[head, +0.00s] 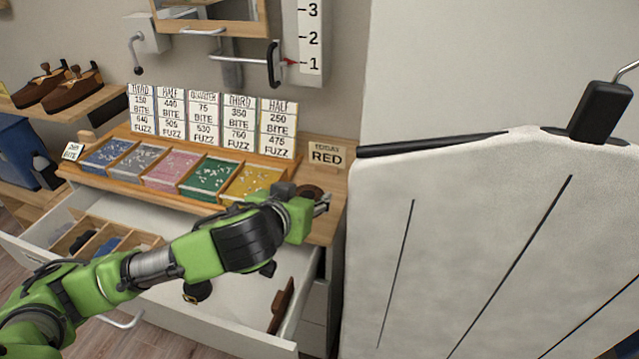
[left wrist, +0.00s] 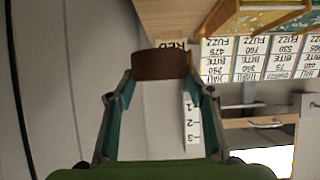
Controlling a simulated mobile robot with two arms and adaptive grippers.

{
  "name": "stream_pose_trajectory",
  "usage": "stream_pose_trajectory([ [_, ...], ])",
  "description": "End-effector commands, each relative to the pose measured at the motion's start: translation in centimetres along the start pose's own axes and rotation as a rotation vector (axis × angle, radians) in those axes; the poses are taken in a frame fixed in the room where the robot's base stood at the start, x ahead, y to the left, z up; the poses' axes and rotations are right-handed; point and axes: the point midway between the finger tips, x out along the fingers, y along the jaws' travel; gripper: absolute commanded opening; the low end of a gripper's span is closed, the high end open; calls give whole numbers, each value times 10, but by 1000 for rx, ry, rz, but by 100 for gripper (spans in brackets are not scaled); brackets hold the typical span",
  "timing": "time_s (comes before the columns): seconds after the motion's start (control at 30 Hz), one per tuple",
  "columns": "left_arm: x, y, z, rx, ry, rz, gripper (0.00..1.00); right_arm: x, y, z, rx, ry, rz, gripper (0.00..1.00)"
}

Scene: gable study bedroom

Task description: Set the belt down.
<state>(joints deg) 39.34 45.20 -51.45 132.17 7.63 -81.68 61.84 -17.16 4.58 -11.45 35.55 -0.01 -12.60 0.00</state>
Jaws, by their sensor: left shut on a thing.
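My left gripper (head: 318,204) is shut on a brown rolled belt (head: 309,191). It is over the right end of the wooden desktop (head: 325,226), in front of the "RED" card. In the left wrist view the belt (left wrist: 160,64) sits between the fingertips of my left gripper (left wrist: 160,80), with the desktop beyond it. I cannot tell whether the belt touches the desktop. The gripper partly hides the belt in the head view. My right gripper is not in view.
A wooden tray (head: 135,187) with several coloured compartments stands on the desk, backed by number cards. Below, an open drawer (head: 232,318) holds a dark coiled thing with a buckle (head: 197,292) and a brown piece (head: 281,306). A large pale panel (head: 480,250) fills the right side.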

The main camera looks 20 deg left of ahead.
Motion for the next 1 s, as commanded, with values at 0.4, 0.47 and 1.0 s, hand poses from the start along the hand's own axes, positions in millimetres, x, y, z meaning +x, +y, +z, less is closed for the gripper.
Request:
stream_pose_trajectory([
  [0.4,99,-27,-1,0,-1,-6,23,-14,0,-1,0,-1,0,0],
  [0.47,112,-29,5,1,-1,-5,23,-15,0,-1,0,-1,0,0],
  [1.0,163,-36,41,2,0,-2,23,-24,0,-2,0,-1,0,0],
])
